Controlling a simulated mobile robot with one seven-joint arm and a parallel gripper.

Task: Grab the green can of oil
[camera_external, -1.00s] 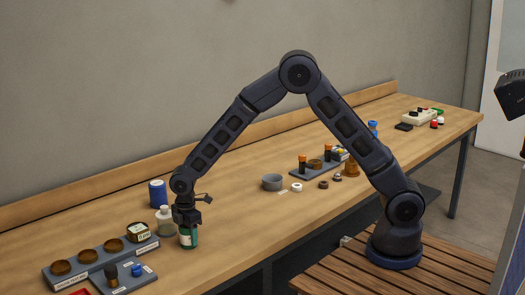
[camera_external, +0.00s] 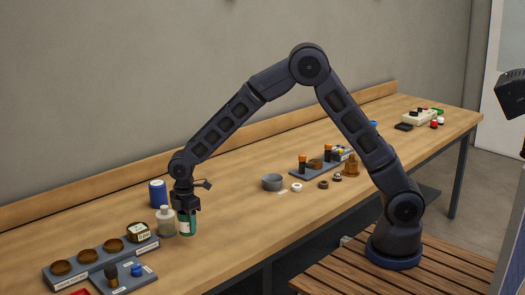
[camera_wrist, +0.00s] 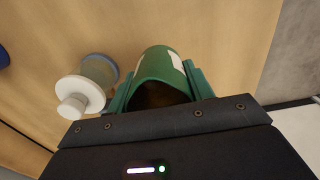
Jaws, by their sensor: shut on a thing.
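The green can of oil (camera_external: 187,226) is upright below my gripper (camera_external: 186,211) at the left part of the bench. My gripper is shut on the can, with a finger on each side of it. In the wrist view the green can (camera_wrist: 163,68), with a pale label, sits between the green-coloured fingers (camera_wrist: 158,88). The can appears slightly above the bench top. Its upper part is hidden by my gripper in the external view.
A whitish bottle (camera_external: 165,221) stands close to the left of the can; it also shows in the wrist view (camera_wrist: 88,86). A blue can (camera_external: 158,194) stands behind. A rack with several brown jars (camera_external: 88,256) is at the front left. The bench right of the can is clear.

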